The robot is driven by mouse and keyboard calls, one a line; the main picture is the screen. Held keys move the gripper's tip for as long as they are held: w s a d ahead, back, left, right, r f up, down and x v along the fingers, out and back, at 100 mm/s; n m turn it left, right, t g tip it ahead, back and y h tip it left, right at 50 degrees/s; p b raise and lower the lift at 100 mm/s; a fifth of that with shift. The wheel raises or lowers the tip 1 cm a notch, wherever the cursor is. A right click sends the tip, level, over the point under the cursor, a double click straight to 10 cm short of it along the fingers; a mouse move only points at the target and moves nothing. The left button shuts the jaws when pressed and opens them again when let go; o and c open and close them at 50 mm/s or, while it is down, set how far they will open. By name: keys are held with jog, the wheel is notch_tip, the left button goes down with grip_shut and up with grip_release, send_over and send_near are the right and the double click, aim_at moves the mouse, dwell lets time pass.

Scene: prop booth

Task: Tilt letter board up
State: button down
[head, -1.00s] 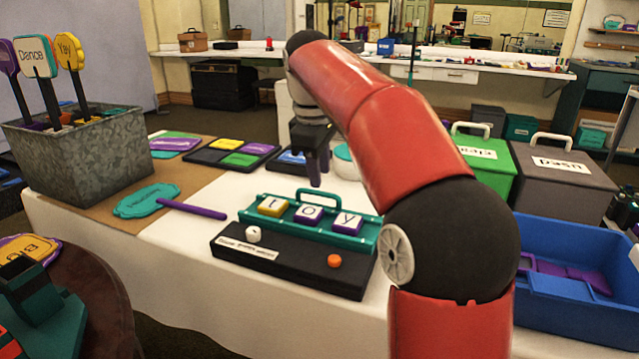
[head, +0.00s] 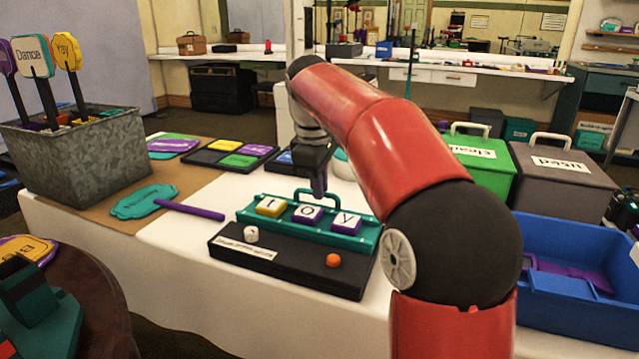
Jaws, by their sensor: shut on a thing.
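The letter board (head: 325,236) is a teal tray with a looped teal handle (head: 299,196) on its far edge. It lies on a black base (head: 290,262) on the white-covered table and looks nearly flat. A yellow tile (head: 271,206) and two purple-edged tiles (head: 307,214) (head: 346,222) on it read "toy". My gripper (head: 318,190) points down at the board's far edge, shut on the handle.
The base has a white knob (head: 251,233), an orange knob (head: 333,260) and a label. A purple stick (head: 190,209) and teal sign (head: 145,201) lie left. A metal planter (head: 85,155) stands further left. A blue bin (head: 570,290) is right of my arm.

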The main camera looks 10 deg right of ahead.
jog(key=shift+s, duration=0.1)
dwell(0.3)
jog(key=shift+s+a+r+t+h+b, duration=0.8)
jog(key=shift+s+r+t+h+b, duration=0.25)
jog(key=shift+t+b, duration=0.55)
jog(key=shift+s+a+r+t+h, duration=0.3)
jog(key=shift+s+r+h, duration=0.05)
jog(key=shift+r, duration=0.05)
jog(key=shift+s+a+r, duration=0.15)
jog(key=shift+s+a, duration=0.1)
jog(key=shift+s, duration=0.1)
jog(key=shift+s+a+f, duration=0.1)
jog(key=shift+f, duration=0.1)
jog(key=c, duration=1.5)
grip_release()
jog(key=shift+r, duration=0.25)
